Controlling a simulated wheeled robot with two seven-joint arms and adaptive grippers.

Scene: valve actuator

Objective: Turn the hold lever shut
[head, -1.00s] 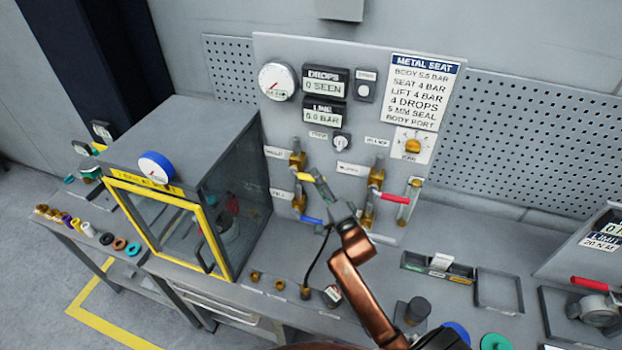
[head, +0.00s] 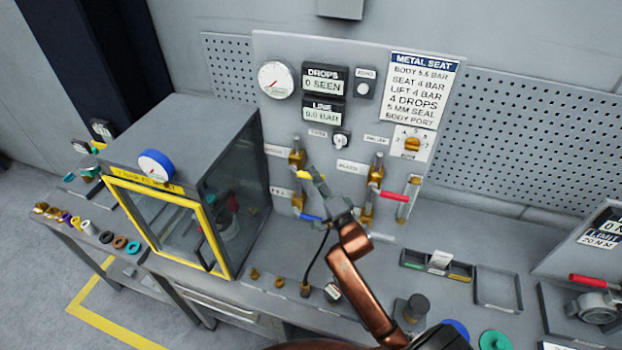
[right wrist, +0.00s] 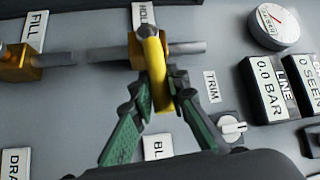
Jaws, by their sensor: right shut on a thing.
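The hold lever (right wrist: 157,75) is a yellow handle on a brass valve under the HOLD label. It lies crosswise to its pipe in the right wrist view. In the head view the yellow lever (head: 303,175) points right from the vertical pipe, partly hidden by my gripper. My right gripper (right wrist: 169,85) has its green fingers on either side of the handle and is shut on it. In the head view my right gripper (head: 318,186) reaches the lever from the lower right. My left gripper is not in view.
A blue lever (head: 311,217) sits just below, and a red lever (head: 394,197) to the right. The LINE display (head: 322,113) reads 0.0 BAR; the DROPS display (head: 323,86) reads 0 SEEN. A yellow-framed cabinet (head: 190,130) stands left. A trim knob (right wrist: 232,126) is near my fingers.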

